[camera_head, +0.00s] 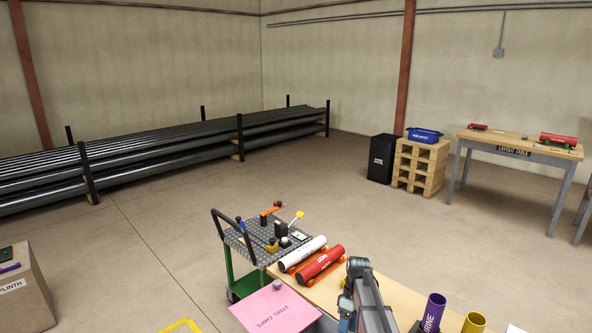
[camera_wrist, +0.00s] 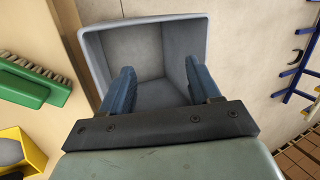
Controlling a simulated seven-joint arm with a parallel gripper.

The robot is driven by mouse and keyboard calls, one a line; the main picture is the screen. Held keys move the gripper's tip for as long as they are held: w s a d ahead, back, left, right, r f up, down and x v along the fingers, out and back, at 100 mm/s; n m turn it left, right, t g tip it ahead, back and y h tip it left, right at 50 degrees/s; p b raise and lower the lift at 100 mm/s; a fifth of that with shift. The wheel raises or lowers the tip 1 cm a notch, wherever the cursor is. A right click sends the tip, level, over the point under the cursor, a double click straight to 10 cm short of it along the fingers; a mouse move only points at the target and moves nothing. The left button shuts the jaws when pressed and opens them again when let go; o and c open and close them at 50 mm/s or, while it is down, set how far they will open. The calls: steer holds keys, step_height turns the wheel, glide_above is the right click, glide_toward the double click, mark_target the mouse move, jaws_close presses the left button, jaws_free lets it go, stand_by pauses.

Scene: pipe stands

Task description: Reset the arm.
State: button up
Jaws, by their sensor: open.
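My gripper (camera_wrist: 160,68) shows in the wrist view with its two blue fingers spread apart. Nothing is between them. It points into or over a grey open bin (camera_wrist: 133,50), whose visible inside looks empty. I cannot tell whether the fingertips are below the rim. In the head view my arm (camera_head: 368,300) is folded near the bottom centre, over the wooden bench (camera_head: 395,292); the fingers cannot be made out there.
A white pipe (camera_head: 303,253) and a red pipe (camera_head: 320,262) lie on the bench's far end. A pink STEEL CAPS panel (camera_head: 277,308) and a cart (camera_head: 268,240) stand to the left. A green brush (camera_wrist: 22,88) lies beside the bin.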

steer(key=s+f+m+g, duration=0.1)
steer(key=s+f+m, duration=0.2)
steer(key=s+f, duration=0.6)
steer(key=s+f+m+g+h, duration=0.1)
steer(key=s+f+m, duration=0.3)
steer(key=s+f, duration=0.6)
steer(key=s+f+m, duration=0.3)
steer(key=s+f, duration=0.7)
steer(key=s, duration=1.7)
steer(key=shift+d+g+h, duration=0.2)
steer(key=shift+g+h, duration=0.1)
steer(key=shift+g, duration=0.1)
